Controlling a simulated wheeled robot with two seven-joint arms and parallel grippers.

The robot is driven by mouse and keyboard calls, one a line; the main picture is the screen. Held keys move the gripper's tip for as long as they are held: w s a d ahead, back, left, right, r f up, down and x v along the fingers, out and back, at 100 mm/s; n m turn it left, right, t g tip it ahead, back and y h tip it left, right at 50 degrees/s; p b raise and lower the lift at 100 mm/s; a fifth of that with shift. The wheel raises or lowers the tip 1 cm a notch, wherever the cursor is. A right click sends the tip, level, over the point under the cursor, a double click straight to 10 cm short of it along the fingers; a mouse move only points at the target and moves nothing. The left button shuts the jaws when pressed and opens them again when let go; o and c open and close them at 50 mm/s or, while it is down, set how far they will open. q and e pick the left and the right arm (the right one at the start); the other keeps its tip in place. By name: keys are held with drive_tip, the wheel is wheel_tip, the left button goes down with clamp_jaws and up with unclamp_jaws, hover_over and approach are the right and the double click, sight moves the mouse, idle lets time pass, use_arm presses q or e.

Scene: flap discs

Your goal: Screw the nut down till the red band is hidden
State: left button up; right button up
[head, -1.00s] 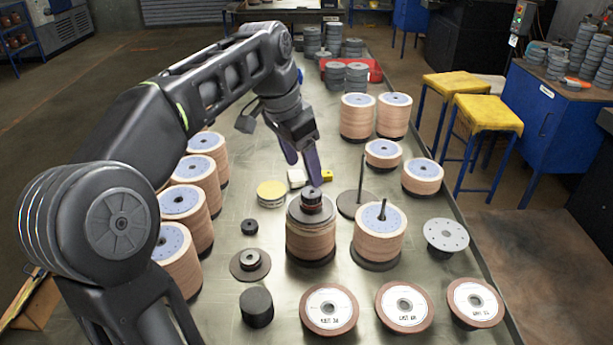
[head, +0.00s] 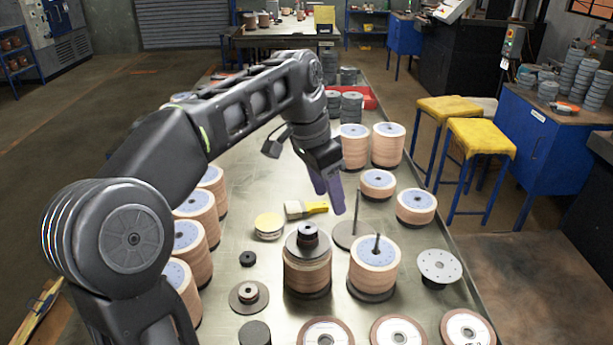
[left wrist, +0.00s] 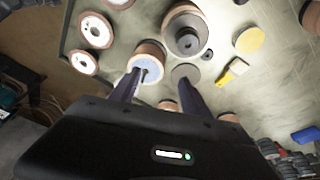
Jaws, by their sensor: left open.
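The nut (head: 308,232) is a dark knob on the dark top plate of the middle flap disc stack (head: 306,272). No red band is clear to me now; it is hidden or too small to tell. My left gripper (head: 330,204) is open and empty, behind, above and slightly right of the nut, apart from it. In the left wrist view its two fingers (left wrist: 159,80) are spread, and the nut (left wrist: 187,38) shows beyond them on its round plate. My right gripper is not in view.
Right of the stack stand another disc stack on a spindle (head: 374,268) and a bare rod on a base (head: 357,212). A yellow-handled brush (head: 310,209) and a yellow disc (head: 268,224) lie behind. Disc stacks line the left side.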

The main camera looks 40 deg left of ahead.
use_arm(q)
drive_tip(key=w+r+g+p, duration=0.1)
drive_tip(key=w+g+p, duration=0.1)
drive_tip(key=p, duration=0.4)
drive_tip(key=n+y, duration=0.2)
drive_tip(key=n, duration=0.2)
hover_over(308, 229)
wheel_tip(308, 229, down, 2)
drive_tip(key=f, duration=0.1)
drive_tip(key=shift+r, duration=0.25)
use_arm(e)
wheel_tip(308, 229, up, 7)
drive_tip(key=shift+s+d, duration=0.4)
use_arm(q)
drive_tip(key=shift+d, duration=0.1)
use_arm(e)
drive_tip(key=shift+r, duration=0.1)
use_arm(q)
drive_tip(key=shift+f, duration=0.15)
